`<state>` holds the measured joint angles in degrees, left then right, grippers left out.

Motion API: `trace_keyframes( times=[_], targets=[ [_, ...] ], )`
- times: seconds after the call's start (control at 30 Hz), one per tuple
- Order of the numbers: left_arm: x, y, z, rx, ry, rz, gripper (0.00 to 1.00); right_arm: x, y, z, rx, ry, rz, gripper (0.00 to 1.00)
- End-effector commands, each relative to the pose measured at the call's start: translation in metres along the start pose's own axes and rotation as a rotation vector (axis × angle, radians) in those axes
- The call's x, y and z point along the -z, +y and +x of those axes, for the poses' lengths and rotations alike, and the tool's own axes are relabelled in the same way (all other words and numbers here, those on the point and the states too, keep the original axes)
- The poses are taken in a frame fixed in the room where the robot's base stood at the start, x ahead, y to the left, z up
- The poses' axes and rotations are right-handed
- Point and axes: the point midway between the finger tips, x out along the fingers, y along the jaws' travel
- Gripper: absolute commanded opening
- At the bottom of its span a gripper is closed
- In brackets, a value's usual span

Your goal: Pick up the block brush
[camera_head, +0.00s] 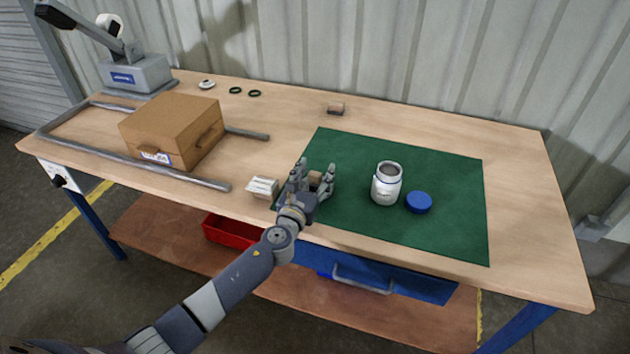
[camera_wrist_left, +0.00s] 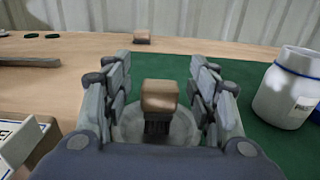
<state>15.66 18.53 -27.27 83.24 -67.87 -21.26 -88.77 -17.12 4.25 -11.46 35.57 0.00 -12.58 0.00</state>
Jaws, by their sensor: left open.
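The block brush (camera_head: 315,178) has a tan wooden block on top. In the left wrist view the brush (camera_wrist_left: 160,97) shows dark bristles below the block and appears upright over a round grey piece (camera_wrist_left: 183,130). It is at the left part of the green mat (camera_head: 440,236). My left gripper (camera_head: 311,174) is open, with its fingers on either side of the brush. In the left wrist view gaps show between the fingers (camera_wrist_left: 160,90) and the block. My right gripper is not in view.
A white jar (camera_head: 386,186) and a blue lid (camera_head: 418,202) stand right of the gripper. A small white box (camera_head: 262,187) is close on its left. Another small brown block (camera_head: 336,108) lies behind the mat. The mat's back is clear.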

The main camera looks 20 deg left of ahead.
Motion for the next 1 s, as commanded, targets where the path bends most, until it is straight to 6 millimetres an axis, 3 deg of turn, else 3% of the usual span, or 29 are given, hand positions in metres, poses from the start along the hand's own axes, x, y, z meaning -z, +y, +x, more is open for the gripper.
trace_keyframes(
  times=[0.1,0.3,0.73,1.0],
  targets=[
    [0.000,0.000,0.000,0.000,0.000,0.000,0.51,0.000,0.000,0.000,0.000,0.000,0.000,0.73],
    [0.000,0.000,0.000,0.000,0.000,-0.001,0.09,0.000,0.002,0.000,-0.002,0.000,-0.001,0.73],
    [-0.006,0.000,0.000,0.000,-0.001,-0.002,0.08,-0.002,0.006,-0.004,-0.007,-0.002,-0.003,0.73],
    [-0.041,0.000,0.000,0.001,-0.005,-0.001,0.08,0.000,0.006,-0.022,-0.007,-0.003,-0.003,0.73]
  ],
)
